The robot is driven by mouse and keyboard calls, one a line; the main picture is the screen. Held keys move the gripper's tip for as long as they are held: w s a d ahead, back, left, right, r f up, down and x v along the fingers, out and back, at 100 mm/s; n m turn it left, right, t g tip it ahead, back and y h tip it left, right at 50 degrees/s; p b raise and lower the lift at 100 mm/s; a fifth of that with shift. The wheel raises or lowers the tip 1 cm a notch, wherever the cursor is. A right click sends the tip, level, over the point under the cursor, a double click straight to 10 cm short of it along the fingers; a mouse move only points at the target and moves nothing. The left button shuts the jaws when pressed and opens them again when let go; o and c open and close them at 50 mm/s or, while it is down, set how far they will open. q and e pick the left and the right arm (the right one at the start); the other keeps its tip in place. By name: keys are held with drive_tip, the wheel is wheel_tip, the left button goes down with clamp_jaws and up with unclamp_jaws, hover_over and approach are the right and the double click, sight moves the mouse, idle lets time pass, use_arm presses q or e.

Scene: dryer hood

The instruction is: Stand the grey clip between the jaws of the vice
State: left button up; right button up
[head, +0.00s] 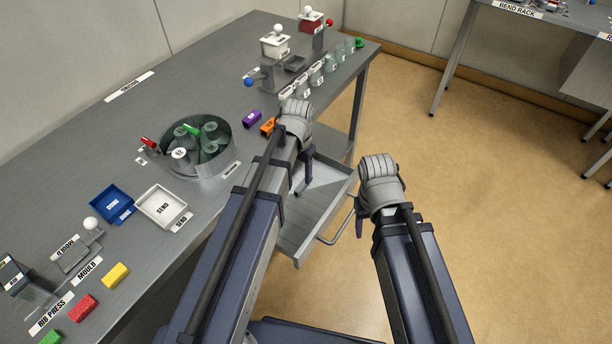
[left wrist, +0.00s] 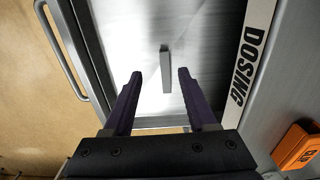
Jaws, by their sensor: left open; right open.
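The grey clip (left wrist: 165,68) appears in the left wrist view as a thin grey bar lying in the open metal drawer (left wrist: 125,28). My left gripper (head: 305,180) is over the drawer, which also shows in the head view (head: 318,205). Its two dark fingers are open, and the clip shows in the gap between them, apart from both. I cannot make out the clip in the head view. My right gripper (head: 361,217) is open and empty, to the right of the drawer over the floor. I cannot pick out the vice in either view.
The bench carries a round tub (head: 222,168) of jars, a white tray (head: 163,207), a blue tray (head: 110,203), and purple (head: 252,117) and orange (head: 267,126) blocks near its edge. The drawer handle (head: 338,232) sticks out.

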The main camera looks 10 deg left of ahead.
sight(298, 190)
use_arm(q)
drive_tip(key=shift+f+b, duration=1.35)
drive_tip(key=shift+b, duration=0.05)
drive_tip(key=f+b, duration=0.5)
drive_tip(key=shift+w+a+f, duration=0.1)
drive_tip(key=shift+a, duration=0.3)
clamp_jaws()
